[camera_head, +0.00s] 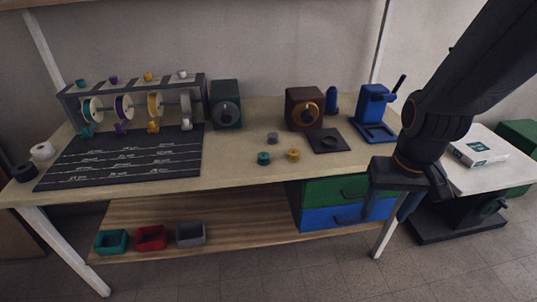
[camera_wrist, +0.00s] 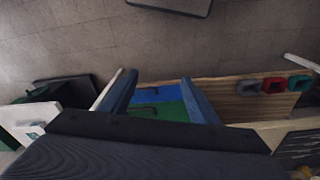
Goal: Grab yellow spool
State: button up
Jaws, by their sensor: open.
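A small yellow spool (camera_head: 293,155) stands on the table top, right of a teal spool (camera_head: 263,158) and near a grey one (camera_head: 272,137). A yellow patch (camera_wrist: 303,172) at the lower right corner of the wrist view may be this spool. The rack (camera_head: 132,95) at the back left also bears a large yellow-rimmed reel (camera_head: 155,104) and a small yellow piece (camera_head: 148,77) on top. My gripper (camera_head: 402,203) is at the table's right end, well right of the spool. Its blue fingers are apart with nothing between them in the wrist view (camera_wrist: 158,92).
A black plate (camera_head: 328,140), a brown box (camera_head: 304,108) and a blue device (camera_head: 374,110) stand behind and right of the spools. Drawers (camera_head: 335,190) are below. Bins (camera_head: 150,237) sit on the lower shelf. A white side table (camera_head: 480,175) is at right. The front middle table top is clear.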

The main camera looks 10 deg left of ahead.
jog(key=w+f+n+t+b, duration=0.25)
jog(key=w+f+t, duration=0.2)
jog(key=w, duration=0.95)
jog(key=n+t+y+b, duration=0.4)
jog(key=n+t+y, duration=0.1)
jog(key=y, duration=0.2)
send_near(294, 152)
jog(key=w+d+f, duration=0.1)
jog(key=d, duration=0.1)
jog(key=w+d+f, duration=0.1)
jog(key=d+f, duration=0.1)
jog(key=w+d+f, duration=0.1)
jog(key=w+d, duration=0.1)
jog(key=shift+d+f, duration=0.15)
jog(key=shift+d, duration=0.15)
jog(key=a+y, duration=0.1)
jog(key=y, duration=0.1)
jog(key=a+n+y+b, duration=0.1)
jog(key=a+y, duration=0.1)
jog(key=s+a+n+y+b, duration=0.1)
jog(key=a+y, duration=0.1)
jog(key=shift+t, duration=0.25)
jog(key=shift+s+a+y, duration=0.15)
jog(key=shift+a+y, duration=0.05)
jog(key=shift+y, duration=0.1)
jog(key=shift+a+n, duration=0.25)
jog(key=shift+a, duration=0.05)
jog(key=shift+p+x, duration=0.7)
jog(key=shift+x, duration=2.95)
jog(key=c, duration=1.1)
